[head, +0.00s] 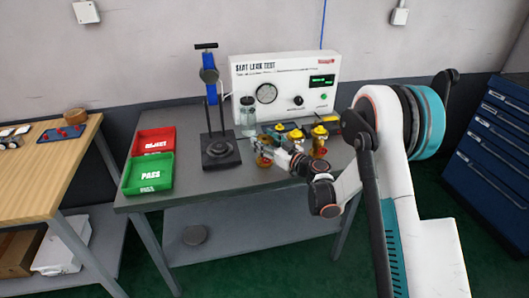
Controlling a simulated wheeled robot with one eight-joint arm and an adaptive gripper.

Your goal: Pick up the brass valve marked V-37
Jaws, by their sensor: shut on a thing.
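Several brass valves with yellow tops stand close together on the grey bench, among them one at the back (280,128), one in the middle (296,134) and one at the right (319,133). Their markings are too small to read, so I cannot tell which is V-37. My gripper (269,146) reaches in from the right, at the left side of this group. It is shut on a brass valve (263,161), whose lower part shows below the fingers. The fingers and wrist hide much of it. I cannot tell whether it touches the bench.
The seat leak test box (285,78) stands behind the valves, with a glass jar (248,115) near its left end. A black stand with a blue column (211,95) is left of my gripper. The red REJECT tray (154,141) and green PASS tray (148,173) are farther left.

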